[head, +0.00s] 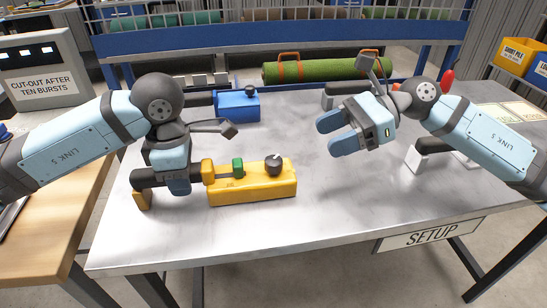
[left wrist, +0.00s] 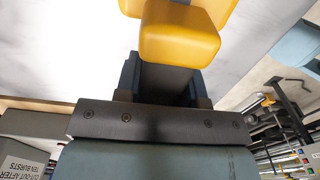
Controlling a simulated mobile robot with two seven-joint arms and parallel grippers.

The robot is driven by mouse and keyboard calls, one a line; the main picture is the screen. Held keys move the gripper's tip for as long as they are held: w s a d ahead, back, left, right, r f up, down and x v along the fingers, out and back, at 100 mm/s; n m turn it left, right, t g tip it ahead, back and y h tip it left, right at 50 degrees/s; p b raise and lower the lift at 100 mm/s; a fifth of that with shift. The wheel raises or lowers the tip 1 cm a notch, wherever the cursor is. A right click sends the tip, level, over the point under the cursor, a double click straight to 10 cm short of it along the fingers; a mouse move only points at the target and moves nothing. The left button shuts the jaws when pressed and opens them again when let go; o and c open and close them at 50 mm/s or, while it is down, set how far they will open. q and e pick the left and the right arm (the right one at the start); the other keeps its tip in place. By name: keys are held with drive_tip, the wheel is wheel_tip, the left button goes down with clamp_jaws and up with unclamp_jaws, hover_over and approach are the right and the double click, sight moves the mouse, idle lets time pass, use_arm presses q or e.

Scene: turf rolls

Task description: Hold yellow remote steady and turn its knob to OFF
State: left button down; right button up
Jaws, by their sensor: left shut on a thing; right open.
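The yellow remote (head: 252,190) lies on the metal table, left of the middle. A dark round knob (head: 274,163) stands on its top near the right end, and a green part (head: 238,166) sits left of the knob. My left gripper (head: 208,174) is shut on the remote's left end; the exact contact is partly hidden. In the left wrist view the yellow remote (left wrist: 180,38) shows just beyond the gripper's fingers. My right gripper (head: 335,132) is open and empty, above the table, to the right of and behind the knob. The knob's setting is too small to read.
A blue box (head: 238,107) with a black knob stands behind the yellow remote. A green turf roll (head: 325,69) with orange straps lies at the back.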

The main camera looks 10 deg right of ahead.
sight(275, 159)
drive_tip(key=x, duration=1.2)
drive_tip(key=shift+w+d+f, duration=0.1)
drive_tip(key=shift+w, duration=0.2)
drive_tip(key=c, duration=0.9)
